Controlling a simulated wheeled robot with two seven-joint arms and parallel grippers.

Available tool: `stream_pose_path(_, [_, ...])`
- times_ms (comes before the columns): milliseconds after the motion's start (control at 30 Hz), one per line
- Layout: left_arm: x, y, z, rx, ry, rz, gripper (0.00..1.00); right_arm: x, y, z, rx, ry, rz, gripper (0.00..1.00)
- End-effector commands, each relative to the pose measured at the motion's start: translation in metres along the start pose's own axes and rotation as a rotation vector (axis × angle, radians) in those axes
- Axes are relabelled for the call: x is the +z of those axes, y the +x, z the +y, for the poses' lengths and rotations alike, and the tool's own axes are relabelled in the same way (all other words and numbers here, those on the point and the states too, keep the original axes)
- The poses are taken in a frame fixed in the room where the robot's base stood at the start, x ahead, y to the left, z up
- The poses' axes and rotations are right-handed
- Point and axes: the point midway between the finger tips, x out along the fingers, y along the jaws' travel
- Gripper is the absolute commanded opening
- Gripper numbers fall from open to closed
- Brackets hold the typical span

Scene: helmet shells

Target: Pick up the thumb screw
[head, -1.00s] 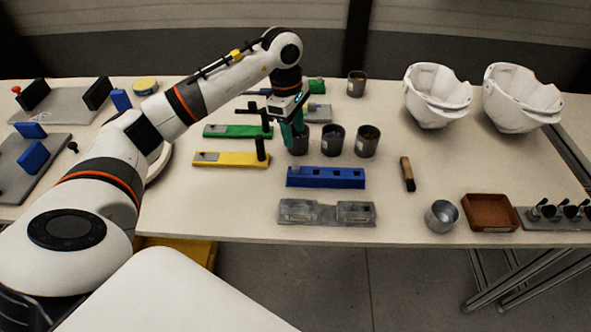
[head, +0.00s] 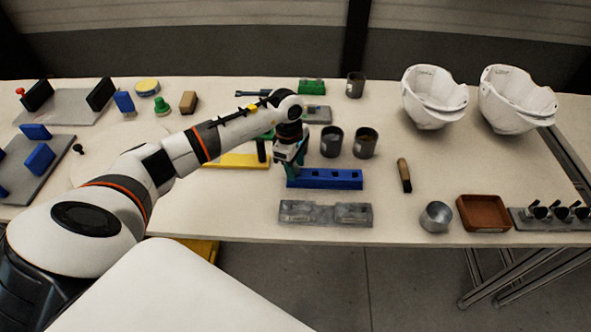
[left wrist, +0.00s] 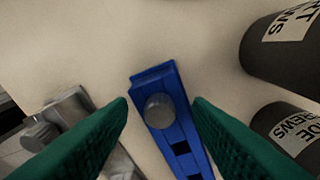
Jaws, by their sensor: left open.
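A round grey thumb screw (left wrist: 160,110) sits upright at one end of the blue block (left wrist: 168,75) in the left wrist view. The blue block also shows in the head view (head: 335,180), where my gripper hides its left end and the screw. My left gripper (head: 287,170) is open and points down over that end. In the left wrist view its green fingers (left wrist: 161,104) stand on either side of the screw, with gaps to both sides and nothing held. My right gripper is not in view.
Dark cups (head: 332,141) with "SCREWS" labels stand behind the blue block. A grey block (head: 325,213) lies in front; a similar grey round piece (left wrist: 38,132) shows by it in the left wrist view. A yellow block (head: 235,161) lies left. A brush (head: 404,176) lies right.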

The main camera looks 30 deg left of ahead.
Motion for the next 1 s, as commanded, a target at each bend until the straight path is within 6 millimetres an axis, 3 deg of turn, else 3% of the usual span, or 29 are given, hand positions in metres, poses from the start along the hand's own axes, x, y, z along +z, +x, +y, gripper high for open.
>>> stream_pose_path(133, [0.0,0.0,0.0,0.0,0.0,0.0,0.46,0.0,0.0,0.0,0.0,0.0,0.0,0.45])
stream_pose_path(400, [0.0,0.0,0.0,0.0,0.0,0.0,0.02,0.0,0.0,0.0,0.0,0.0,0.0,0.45])
stream_pose_path(433, [0.0,0.0,0.0,0.0,-0.001,0.0,0.0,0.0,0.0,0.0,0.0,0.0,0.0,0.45])
stream_pose_path(767, [0.0,-0.008,-0.001,-0.003,0.0,0.0,0.0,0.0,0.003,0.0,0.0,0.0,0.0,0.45])
stream_pose_path(1000, [-0.006,-0.053,-0.001,-0.007,0.001,-0.002,0.0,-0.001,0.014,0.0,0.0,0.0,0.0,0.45])
